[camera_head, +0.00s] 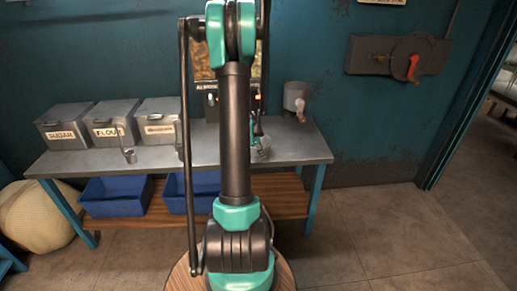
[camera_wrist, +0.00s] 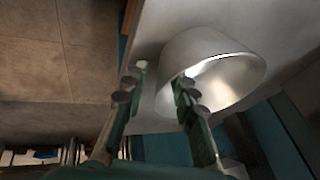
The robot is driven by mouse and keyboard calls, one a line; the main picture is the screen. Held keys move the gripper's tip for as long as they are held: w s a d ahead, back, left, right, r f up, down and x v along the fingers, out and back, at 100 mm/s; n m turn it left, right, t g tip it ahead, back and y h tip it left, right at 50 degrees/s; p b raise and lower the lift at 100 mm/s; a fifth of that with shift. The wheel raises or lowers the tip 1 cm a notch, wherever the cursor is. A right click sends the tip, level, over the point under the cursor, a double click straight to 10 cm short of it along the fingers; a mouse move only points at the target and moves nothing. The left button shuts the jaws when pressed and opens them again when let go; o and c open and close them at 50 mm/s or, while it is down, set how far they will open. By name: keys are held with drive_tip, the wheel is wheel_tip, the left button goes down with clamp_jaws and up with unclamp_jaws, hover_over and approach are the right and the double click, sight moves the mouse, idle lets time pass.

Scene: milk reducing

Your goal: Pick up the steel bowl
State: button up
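The steel bowl (camera_wrist: 205,48) shows in the wrist view, shiny and pale, resting on a light grey surface. Its opening faces the lower right of the picture. My gripper (camera_wrist: 160,76) is open. One finger lies left of the bowl, and the other overlaps the bowl's near rim and opening. The bowl's left wall shows between the two fingers; I cannot tell whether either finger touches it. In the head view my gripper (camera_head: 260,146) is partly hidden behind my arm, low over the table at its right part. I cannot make out the bowl there.
Blue crates (camera_head: 115,196) sit on the lower shelf. A sack (camera_head: 38,215) stands at left.

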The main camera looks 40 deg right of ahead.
clamp_jaws()
idle(0.5)
wheel_tip(320, 180, up, 10)
idle(0.6)
